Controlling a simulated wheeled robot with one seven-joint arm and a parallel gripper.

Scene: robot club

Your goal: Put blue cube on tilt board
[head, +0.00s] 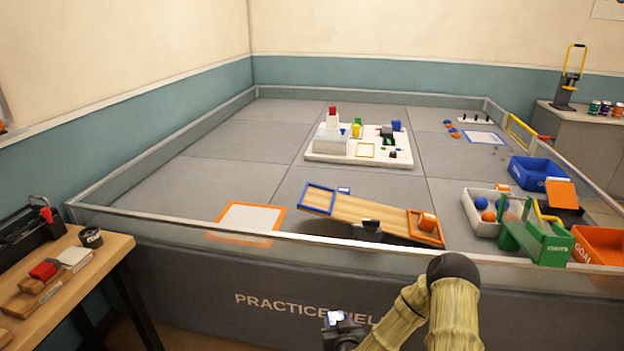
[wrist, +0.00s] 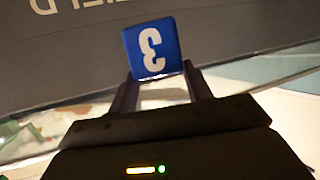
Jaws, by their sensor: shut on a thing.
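In the head view my gripper (head: 338,322) is low at the bottom, in front of the field's outer wall, and the cube is small there. The tilt board (head: 365,210) is a wooden plank on a dark pivot inside the field, beyond my gripper. Its left end has a blue frame (head: 318,199); its right end has an orange frame and bears an orange cube (head: 428,222).
The field wall (head: 200,262) with a clear rim stands between my gripper and the board. A green carrier (head: 537,240) and a grey tray of balls (head: 480,222) stand right of the board. An orange-edged white square (head: 250,215) lies left. A workbench (head: 75,280) is far left.

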